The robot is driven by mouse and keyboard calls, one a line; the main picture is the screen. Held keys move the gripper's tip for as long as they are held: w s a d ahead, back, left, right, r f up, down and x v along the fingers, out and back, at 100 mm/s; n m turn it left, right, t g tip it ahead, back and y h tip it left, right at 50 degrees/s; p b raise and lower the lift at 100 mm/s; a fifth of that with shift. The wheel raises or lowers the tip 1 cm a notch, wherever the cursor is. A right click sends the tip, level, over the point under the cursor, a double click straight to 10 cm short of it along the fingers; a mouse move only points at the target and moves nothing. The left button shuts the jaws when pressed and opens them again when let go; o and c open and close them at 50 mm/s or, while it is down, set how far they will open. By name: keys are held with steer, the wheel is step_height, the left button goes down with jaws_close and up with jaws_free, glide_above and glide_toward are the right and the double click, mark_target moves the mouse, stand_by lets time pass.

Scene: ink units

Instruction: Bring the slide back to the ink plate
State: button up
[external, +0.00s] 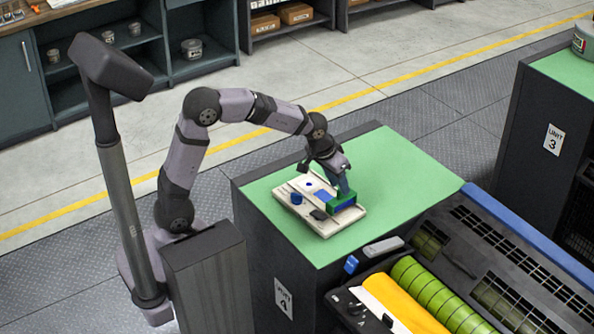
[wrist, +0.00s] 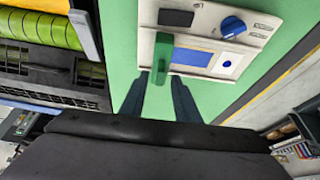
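The slide is a green block (wrist: 162,55) that lies on a cream base unit. It also shows as a green block (external: 342,201) at the unit's right side in the external view. The ink plate appears to be the flat blue rectangle (wrist: 193,57) beside the slide; part of it shows in the external view (external: 323,196). My gripper (wrist: 162,82) is low over the unit, with its dark fingers on either side of the slide's near end. The fingers are apart, but I cannot tell whether they touch the slide. My gripper (external: 343,190) partly hides the unit in the external view.
The cream unit (external: 330,230) has a blue knob (external: 297,198), a dark patch (external: 318,214) and a white square with a blue dot (wrist: 228,65). It sits on a green-topped bench (external: 408,168) with free room around it. A machine with green and yellow rollers stands at the right.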

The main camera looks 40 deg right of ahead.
steer(key=shift+p+x, duration=0.4)
steer(key=shift+x, duration=1.15)
steer(key=shift+c, duration=0.6)
jaws_close()
steer(key=w, duration=1.1)
steer(key=w+a, duration=0.1)
steer(key=w, duration=0.5)
steer(key=shift+w+a+b, duration=0.1)
steer(key=shift+w+b, duration=0.15)
steer(key=shift+b, duration=0.1)
steer(key=shift+w+r, duration=0.1)
steer(key=shift+w, duration=0.3)
